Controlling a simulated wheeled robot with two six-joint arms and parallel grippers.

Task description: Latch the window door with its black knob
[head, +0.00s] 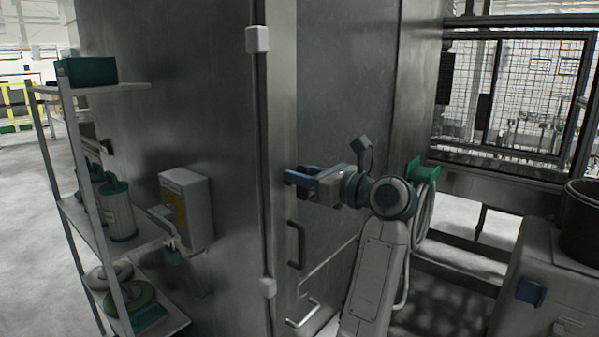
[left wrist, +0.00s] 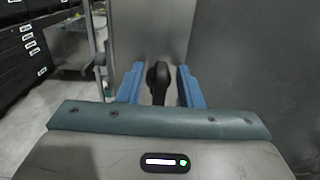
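A black knob (left wrist: 158,80) stands between the two blue fingers of my left gripper (left wrist: 160,88) in the left wrist view. The fingers are apart, with a gap visible on the knob's left; on the right the finger is very close, and contact is unclear. In the head view my left gripper (head: 298,178) points left in front of a steel panel (head: 345,90), and the knob cannot be made out there. I cannot tell which panel is the window door or whether it is fully closed. My right gripper is not in view.
A black handle (head: 296,245) and a metal handle (head: 303,314) sit below my left gripper. A shelf rack (head: 100,88) with teal items and a white wall box (head: 187,208) are at left. A green hose hanger (head: 424,172) and a dark bin (head: 580,225) are at right.

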